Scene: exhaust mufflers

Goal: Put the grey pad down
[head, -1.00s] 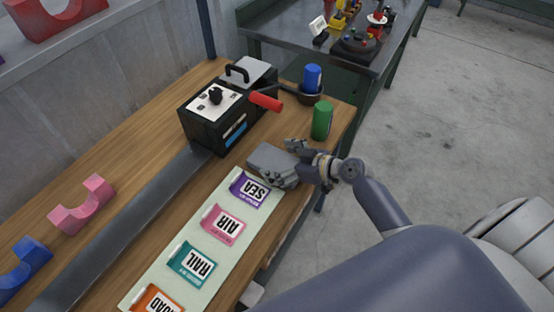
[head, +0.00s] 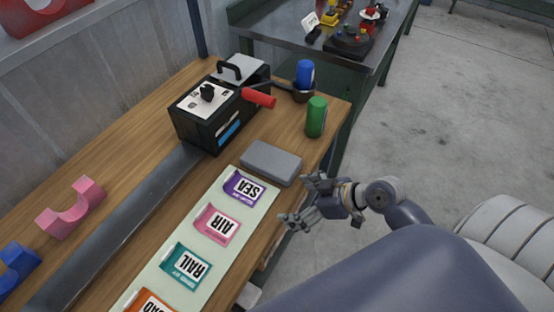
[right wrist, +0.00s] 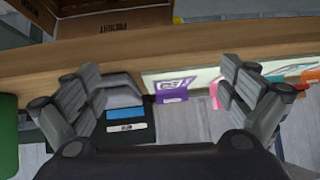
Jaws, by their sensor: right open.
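The grey pad (head: 271,162) lies flat on the wooden bench, just past the SEA end of the pale label strip (head: 211,227). Nothing holds it. My right gripper (head: 305,200) is open and empty, to the right of the pad and clear of it, by the bench's right edge. In the right wrist view, its two fingers stand wide apart, and a grey block that looks like the pad (right wrist: 120,92) shows beside the left finger, partly hidden. My left gripper is not in view.
A black machine box (head: 220,105) with a red handle (head: 258,97) stands behind the pad. A green can (head: 316,117) and a blue can (head: 305,73) stand to the right. Pink (head: 72,208) and blue (head: 17,266) cradles lie at left. Open floor lies right.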

